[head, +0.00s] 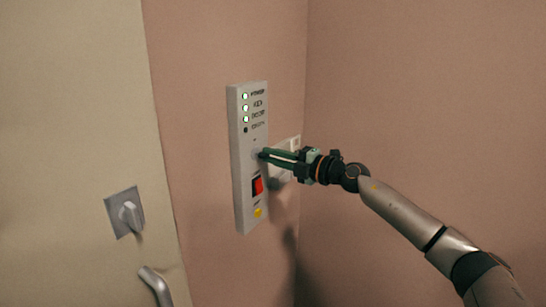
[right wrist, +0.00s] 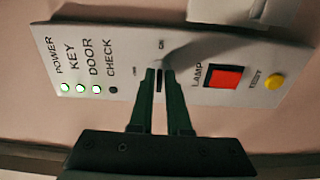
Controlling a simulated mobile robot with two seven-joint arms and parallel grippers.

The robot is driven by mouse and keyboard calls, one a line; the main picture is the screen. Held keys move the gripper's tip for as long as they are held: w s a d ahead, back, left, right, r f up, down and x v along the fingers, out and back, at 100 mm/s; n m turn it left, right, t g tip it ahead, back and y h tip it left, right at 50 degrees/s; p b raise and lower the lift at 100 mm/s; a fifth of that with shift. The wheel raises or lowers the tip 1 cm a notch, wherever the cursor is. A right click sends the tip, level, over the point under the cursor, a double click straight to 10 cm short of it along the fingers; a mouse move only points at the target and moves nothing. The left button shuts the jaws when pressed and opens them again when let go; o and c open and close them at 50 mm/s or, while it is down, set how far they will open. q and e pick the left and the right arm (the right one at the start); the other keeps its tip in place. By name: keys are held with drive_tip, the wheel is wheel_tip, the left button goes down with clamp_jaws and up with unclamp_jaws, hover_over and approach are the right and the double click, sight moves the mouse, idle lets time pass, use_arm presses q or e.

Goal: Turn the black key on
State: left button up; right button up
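A pale control panel (head: 246,190) is fixed to the pink wall; it fills much of the right wrist view (right wrist: 190,45). The black key (right wrist: 160,82) shows as a thin dark strip between my right fingertips, in line with the upper small label, which seems to read ON. My right gripper (head: 264,155) is at the middle of the panel; in the right wrist view its fingers (right wrist: 160,75) are close together, one on each side of the key. The POWER, KEY and DOOR lights (right wrist: 80,88) glow green; CHECK (right wrist: 113,90) is dark. My left gripper is not in view.
A red lamp switch (head: 257,186) and a yellow button (head: 258,212) sit below the key on the panel. A white wall fitting (head: 294,145) is behind my gripper, near the room corner. A door with a latch plate (head: 125,212) and handle (head: 155,285) is at left.

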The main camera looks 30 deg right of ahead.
drive_tip(key=o, duration=0.3)
drive_tip(key=shift+o, duration=0.2)
drive_tip(key=b+v, duration=1)
drive_tip(key=v, duration=0.2)
drive_tip(key=shift+s, duration=0.25)
idle(0.4)
idle(0.5)
